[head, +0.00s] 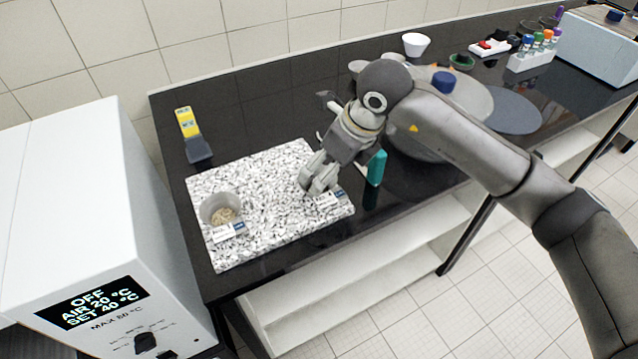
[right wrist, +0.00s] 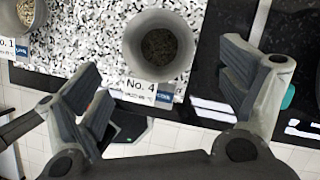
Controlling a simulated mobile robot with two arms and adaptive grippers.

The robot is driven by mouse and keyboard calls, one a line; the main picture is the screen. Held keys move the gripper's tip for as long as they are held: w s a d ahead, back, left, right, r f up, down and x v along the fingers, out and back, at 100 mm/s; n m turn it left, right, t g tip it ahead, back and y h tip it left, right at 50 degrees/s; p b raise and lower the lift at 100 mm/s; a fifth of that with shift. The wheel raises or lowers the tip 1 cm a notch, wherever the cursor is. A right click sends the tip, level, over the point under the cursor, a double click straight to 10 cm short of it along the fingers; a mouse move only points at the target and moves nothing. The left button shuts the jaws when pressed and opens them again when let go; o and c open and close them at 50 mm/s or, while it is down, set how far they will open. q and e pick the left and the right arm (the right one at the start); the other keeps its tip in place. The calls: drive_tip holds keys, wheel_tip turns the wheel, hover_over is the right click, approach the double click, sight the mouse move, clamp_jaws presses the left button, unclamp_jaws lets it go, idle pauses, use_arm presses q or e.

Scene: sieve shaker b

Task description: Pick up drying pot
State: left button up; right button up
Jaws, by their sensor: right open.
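Two grey drying pots are on a speckled stone slab (head: 260,175). The pot with pale contents (head: 208,206) stands at the slab's left, behind a label card (head: 229,231); in the right wrist view this pot (right wrist: 40,14) is at the top left, by a card reading No. 1. The other pot (right wrist: 132,42) holds dark grains and stands behind the card No. 4 (right wrist: 140,90). In the head view my right gripper (head: 318,186) hides most or all of it. My right gripper (right wrist: 163,80) is open, its fingers apart on either side of pot No. 4, holding nothing. My left gripper is not in view.
A white oven (head: 70,210) reading OFF stands at the left. A teal object (head: 376,168) is right of the gripper. A white bowl (head: 416,44) and a tube rack (head: 531,60) stand further back. The bench's front edge is close.

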drive_tip(key=p+x, duration=0.2)
drive_tip(key=x, duration=0.3)
drive_tip(key=shift+a+f, duration=0.2)
drive_tip(key=shift+f, duration=0.1)
drive_tip(key=shift+a+f, duration=0.1)
drive_tip(key=shift+f, duration=0.1)
drive_tip(key=c, duration=1)
